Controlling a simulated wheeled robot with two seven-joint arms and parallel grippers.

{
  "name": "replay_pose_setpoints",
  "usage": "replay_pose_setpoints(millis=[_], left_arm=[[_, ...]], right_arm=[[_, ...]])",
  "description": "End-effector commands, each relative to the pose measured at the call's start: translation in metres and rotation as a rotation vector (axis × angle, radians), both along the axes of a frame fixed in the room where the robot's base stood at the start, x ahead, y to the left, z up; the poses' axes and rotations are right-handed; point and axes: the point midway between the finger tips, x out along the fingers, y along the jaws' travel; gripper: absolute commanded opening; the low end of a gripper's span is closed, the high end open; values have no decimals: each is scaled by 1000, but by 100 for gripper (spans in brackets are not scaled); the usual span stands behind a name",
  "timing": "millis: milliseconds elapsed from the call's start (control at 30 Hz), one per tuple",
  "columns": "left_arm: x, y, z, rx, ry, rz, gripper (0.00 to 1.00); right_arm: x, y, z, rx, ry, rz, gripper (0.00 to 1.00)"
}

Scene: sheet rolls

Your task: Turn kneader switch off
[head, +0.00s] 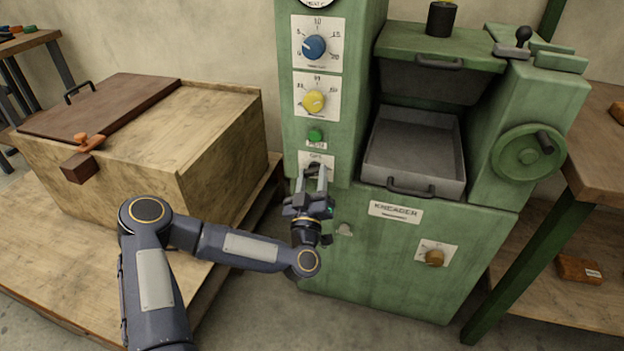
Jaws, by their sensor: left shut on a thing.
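The green kneader (350,270) stands in the middle of the head view, with its name on a front plate (394,212). On its left column a small switch (315,167) with a white label plate sits below the green button (316,135). My left gripper (312,178) is at this switch, its two fingers pointing up on either side of it and shut on it. The fingers cover part of the switch, so its position is hard to tell. My right gripper is not in view.
Above are a blue knob (314,47) and a yellow knob (314,101). A grey tray (414,150) and a handwheel (528,152) are to the right, with a brown knob (434,258) below. A wooden chest (215,140) stands left of the kneader.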

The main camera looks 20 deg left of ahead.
Motion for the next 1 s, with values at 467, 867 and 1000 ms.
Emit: replay_pose_setpoints(millis=[467,867,1000], left_arm=[[0,-3,3,-453,15,0,17],[0,-3,5,-820,29,1,17],[0,-3,6,-925,33,1,17]], right_arm=[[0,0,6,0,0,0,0],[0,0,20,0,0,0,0],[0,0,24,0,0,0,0]])
